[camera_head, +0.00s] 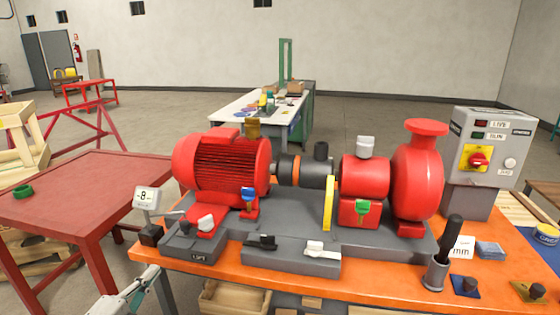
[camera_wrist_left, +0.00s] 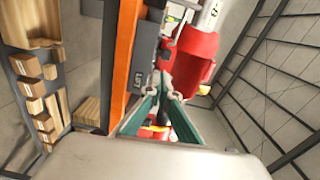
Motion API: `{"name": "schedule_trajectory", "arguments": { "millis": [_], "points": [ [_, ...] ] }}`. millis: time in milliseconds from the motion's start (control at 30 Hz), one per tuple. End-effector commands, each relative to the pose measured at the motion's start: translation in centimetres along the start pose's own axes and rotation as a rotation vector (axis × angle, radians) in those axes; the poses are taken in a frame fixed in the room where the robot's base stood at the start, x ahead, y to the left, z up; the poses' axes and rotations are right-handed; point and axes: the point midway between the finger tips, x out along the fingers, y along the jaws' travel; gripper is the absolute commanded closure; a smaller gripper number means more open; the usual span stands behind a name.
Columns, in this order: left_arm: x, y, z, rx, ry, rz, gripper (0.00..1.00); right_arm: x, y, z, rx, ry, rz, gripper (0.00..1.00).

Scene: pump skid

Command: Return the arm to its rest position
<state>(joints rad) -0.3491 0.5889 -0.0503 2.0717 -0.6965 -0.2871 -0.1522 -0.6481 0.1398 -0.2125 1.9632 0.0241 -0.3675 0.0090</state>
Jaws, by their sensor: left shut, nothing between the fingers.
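My left gripper (camera_head: 137,290) shows at the bottom left of the head view, in front of the orange bench's left corner and low beside its front edge. Only its pale body and green fingers show. In the left wrist view the two green fingers (camera_wrist_left: 163,93) come together at the tips with nothing held between them. The orange bench edge and the red motor lie beyond them. My right gripper is not in view.
The orange bench (camera_head: 400,277) carries a red motor (camera_head: 222,165), a red pump (camera_head: 418,180), a control box (camera_head: 488,150) and a black-handled tool (camera_head: 445,245). A red table (camera_head: 90,195) stands left. Wooden blocks (camera_wrist_left: 35,90) lie below the bench edge. Floor shows between the tables.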

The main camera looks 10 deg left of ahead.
Motion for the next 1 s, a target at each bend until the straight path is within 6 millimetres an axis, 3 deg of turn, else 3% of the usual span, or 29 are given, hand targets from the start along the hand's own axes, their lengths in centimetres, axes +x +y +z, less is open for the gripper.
{"name": "schedule_trajectory", "arguments": {
  "millis": [167,300,400,500,700,1000],
  "points": [
    [-3.2,8.3,-2.7,-0.304,-0.041,0.151,1.00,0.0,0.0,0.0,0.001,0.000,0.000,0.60],
    [-7.4,16.1,-6.8,-0.637,-0.106,0.304,1.00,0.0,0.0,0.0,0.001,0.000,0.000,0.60],
    [-10.7,20.5,-10.3,-0.860,-0.160,0.401,1.00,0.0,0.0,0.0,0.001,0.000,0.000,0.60],
    [-13.5,23.7,-13.6,-1.046,-0.212,0.479,1.00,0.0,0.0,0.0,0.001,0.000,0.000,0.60],
    [-16.7,26.6,-17.6,-1.257,-0.276,0.562,1.00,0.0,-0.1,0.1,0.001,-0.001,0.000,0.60],
    [-17.1,26.9,-18.2,-1.286,-0.285,0.573,1.00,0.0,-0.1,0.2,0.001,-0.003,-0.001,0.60]
  ]
}}
